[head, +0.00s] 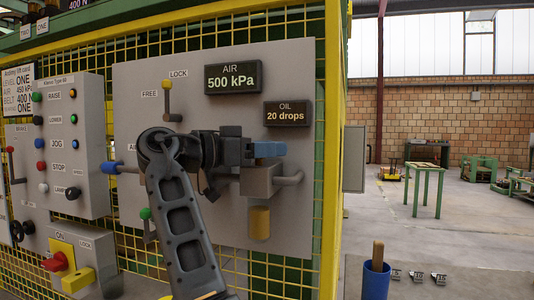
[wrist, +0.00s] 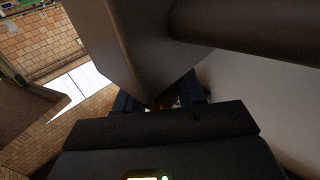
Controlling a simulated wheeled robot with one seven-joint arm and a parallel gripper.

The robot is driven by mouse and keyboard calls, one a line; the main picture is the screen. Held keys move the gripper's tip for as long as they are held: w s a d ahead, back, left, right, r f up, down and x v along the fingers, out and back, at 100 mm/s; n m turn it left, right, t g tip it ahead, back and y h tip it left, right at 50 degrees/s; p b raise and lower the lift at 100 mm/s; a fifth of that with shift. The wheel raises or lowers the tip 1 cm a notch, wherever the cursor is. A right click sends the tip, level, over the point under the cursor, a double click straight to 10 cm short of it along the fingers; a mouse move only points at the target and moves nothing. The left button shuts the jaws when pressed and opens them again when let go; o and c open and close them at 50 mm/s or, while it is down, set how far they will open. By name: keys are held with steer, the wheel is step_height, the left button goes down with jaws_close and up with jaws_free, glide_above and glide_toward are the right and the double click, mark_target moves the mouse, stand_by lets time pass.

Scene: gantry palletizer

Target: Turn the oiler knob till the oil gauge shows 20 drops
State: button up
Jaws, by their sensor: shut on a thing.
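The oil gauge (head: 286,114) reads "20 drops" in the head view. The oiler is a grey block (head: 258,181) on a pipe, with a yellow bowl (head: 259,223) below it. My gripper (head: 268,149) is at the top of the block, its blue fingertips shut on the oiler knob. The knob is hidden by the fingers in the head view. In the wrist view, a small yellowish-brown bit of the knob (wrist: 157,103) shows between the dark fingers. The grey block fills much of that view above it.
The air gauge (head: 232,77) reads 500 kPa. A yellow-topped lever (head: 166,96) stands by FREE and LOCK, and a blue knob (head: 110,167) is left of my arm. A yellow mesh fence surrounds the panel. A blue cup (head: 376,280) stands at lower right; open floor lies beyond.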

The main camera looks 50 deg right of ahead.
steer(key=shift+f, duration=0.1)
stand_by(0.5)
steer(key=o, duration=0.9)
steer(key=shift+o, duration=0.2)
steer(key=b+v, duration=0.1)
steer(key=v, duration=0.6)
steer(key=shift+w+a, duration=0.25)
steer(key=shift+a, duration=0.05)
